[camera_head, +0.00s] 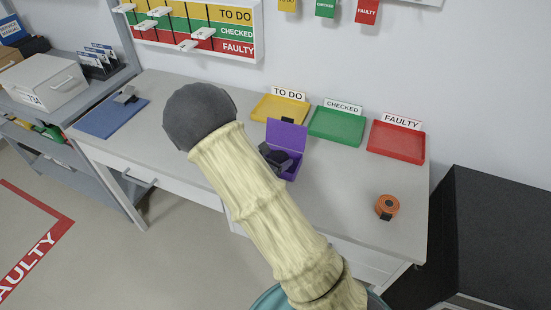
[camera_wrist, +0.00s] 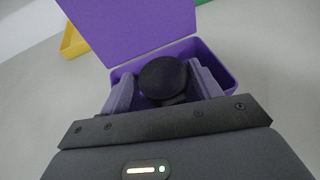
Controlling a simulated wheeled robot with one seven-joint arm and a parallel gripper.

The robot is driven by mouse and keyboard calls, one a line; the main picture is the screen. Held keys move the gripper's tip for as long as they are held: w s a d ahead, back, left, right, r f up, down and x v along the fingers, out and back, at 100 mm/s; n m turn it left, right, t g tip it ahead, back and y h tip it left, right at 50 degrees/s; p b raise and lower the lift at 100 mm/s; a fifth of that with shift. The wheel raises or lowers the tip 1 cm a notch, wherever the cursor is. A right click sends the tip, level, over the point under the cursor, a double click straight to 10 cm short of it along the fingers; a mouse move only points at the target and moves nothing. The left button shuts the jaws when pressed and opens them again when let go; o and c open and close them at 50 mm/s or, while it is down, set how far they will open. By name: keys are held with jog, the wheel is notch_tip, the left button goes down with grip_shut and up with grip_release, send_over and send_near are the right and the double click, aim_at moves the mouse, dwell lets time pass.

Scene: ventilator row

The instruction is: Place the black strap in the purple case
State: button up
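The purple case (camera_head: 289,137) stands open on the table with its lid raised at the back. In the wrist view its lid (camera_wrist: 130,28) and tray rim (camera_wrist: 228,78) show. The black strap (camera_wrist: 163,76) is a round roll between my gripper's two fingers, over the case's tray. My gripper (camera_wrist: 163,84) looks shut on it, with the fingers close at both sides. In the head view my gripper (camera_head: 274,157) reaches into the case area, partly hidden by my arm. Whether the roll touches the case floor cannot be told.
Yellow (camera_head: 279,108), green (camera_head: 337,125) and red (camera_head: 396,142) trays stand behind and right of the case. An orange strap roll (camera_head: 387,206) lies near the table's right end. A blue mat (camera_head: 110,116) with a grey item lies at the left.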

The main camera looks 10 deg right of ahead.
jog(key=shift+r, duration=0.2)
jog(key=v, duration=1.2)
jog(key=shift+s+p, duration=0.1)
jog(key=shift+p, duration=0.2)
